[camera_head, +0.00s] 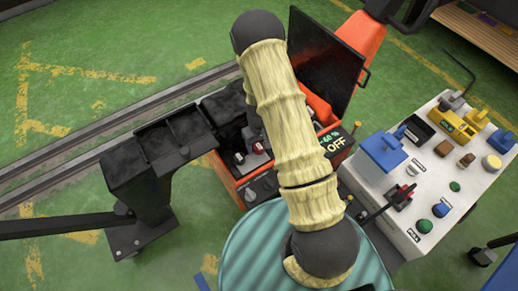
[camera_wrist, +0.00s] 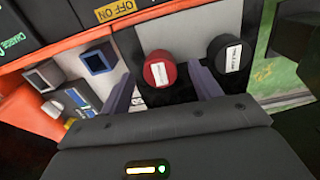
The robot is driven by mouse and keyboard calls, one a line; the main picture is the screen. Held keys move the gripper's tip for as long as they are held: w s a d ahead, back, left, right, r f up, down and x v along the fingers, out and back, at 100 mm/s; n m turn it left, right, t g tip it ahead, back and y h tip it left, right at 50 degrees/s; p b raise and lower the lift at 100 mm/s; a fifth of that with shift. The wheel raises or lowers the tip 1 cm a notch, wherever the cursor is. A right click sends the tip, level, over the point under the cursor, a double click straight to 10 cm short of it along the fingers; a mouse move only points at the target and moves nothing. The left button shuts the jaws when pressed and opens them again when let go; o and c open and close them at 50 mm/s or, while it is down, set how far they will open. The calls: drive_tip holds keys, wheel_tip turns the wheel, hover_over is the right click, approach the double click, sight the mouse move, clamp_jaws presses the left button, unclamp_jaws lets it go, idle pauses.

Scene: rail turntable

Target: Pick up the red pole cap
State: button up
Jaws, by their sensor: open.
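The red pole cap (camera_wrist: 160,68) is a round red knob with a white label, set on a dark mount in the wrist view. My gripper (camera_wrist: 160,78) is open, with one dark finger to the left of the red cap and one to its right. The fingertips reach up beside the cap; I cannot tell whether they touch it. A black cap (camera_wrist: 229,56) with a white label sits just right of the right finger.
An orange box (camera_head: 232,184) with an upright dark lid (camera_head: 327,52) stands near my arm. A white control panel (camera_head: 408,225) with knobs and levers is at the right. Black trays (camera_head: 168,140) stand left, by the rails.

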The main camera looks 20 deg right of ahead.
drive_tip(key=shift+f, duration=0.85)
drive_tip(key=c, duration=1.1)
